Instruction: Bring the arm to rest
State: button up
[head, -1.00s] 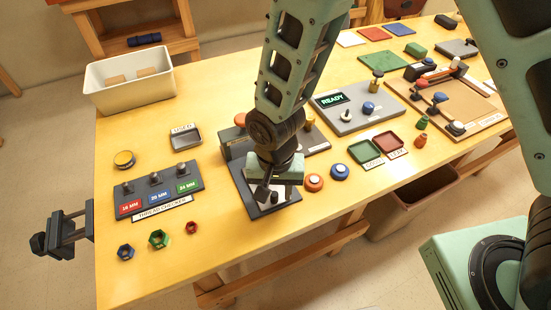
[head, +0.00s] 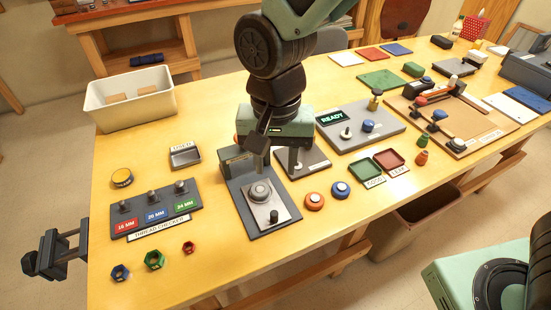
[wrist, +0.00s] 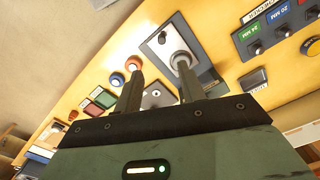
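My gripper (head: 277,165) hangs fingers down above the workbench (head: 215,235), near a dark press-like fixture (head: 283,222) with a round grey piece (head: 260,190) on its plate. In the wrist view my gripper (wrist: 158,82) shows two fingers standing apart with nothing between them. The round piece (wrist: 181,60) appears beyond one fingertip there, and the fixture plate (wrist: 160,42) lies behind it. My arm comes down from the top of the head view, bent, with the wrist above the fixture.
A thread checker (head: 157,208) and several coloured nuts (head: 154,259) lie left of the fixture. Orange (head: 314,202) and blue (head: 340,190) buttons and a grey READY panel (head: 360,125) are to its right. A white bin (head: 130,98) stands at the back left.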

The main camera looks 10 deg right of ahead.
dwell(0.3)
jog(key=s+d+r+n, duration=0.3)
jog(key=s+d+n, duration=0.5)
jog(key=s+n, duration=0.2)
jog(key=shift+s+d+r+y, duration=0.2)
jog(key=shift+s+y, duration=0.1)
jog(key=shift+s, duration=0.95)
